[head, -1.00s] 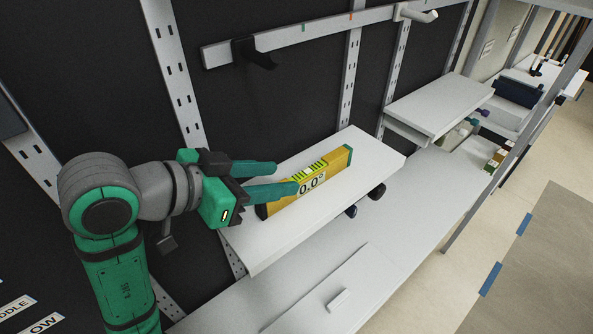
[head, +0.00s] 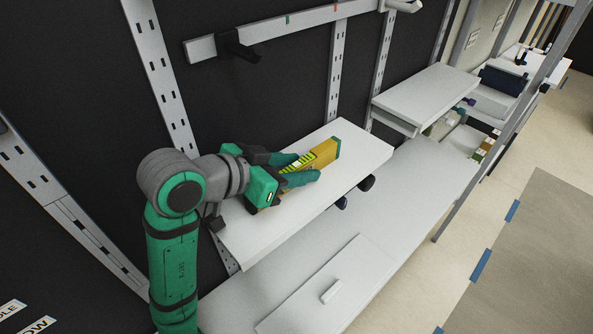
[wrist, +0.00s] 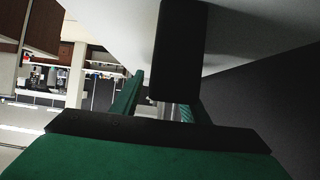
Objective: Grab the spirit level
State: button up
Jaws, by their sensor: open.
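The spirit level (head: 327,150) is yellow with dark end caps and a bright green-yellow vial area. It lies lengthwise on the upper white shelf (head: 352,165). My gripper (head: 311,167) is open, with one green finger on each side of the level's near half. The fingers and palm hide part of the level and its display. In the wrist view, a dark block (wrist: 180,50), which looks like the level's end, reaches down between the two fingers (wrist: 163,105). Contact with the fingers cannot be told.
A lower white counter (head: 400,200) runs below the shelf, with a small white block (head: 331,291) on a panel. Dark round objects (head: 366,183) sit under the shelf edge. A rail with a black hook (head: 235,47) is on the wall behind. Another white shelf (head: 425,98) stands farther right.

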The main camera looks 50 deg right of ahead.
grip_shut()
jog(key=shift+r, duration=0.1)
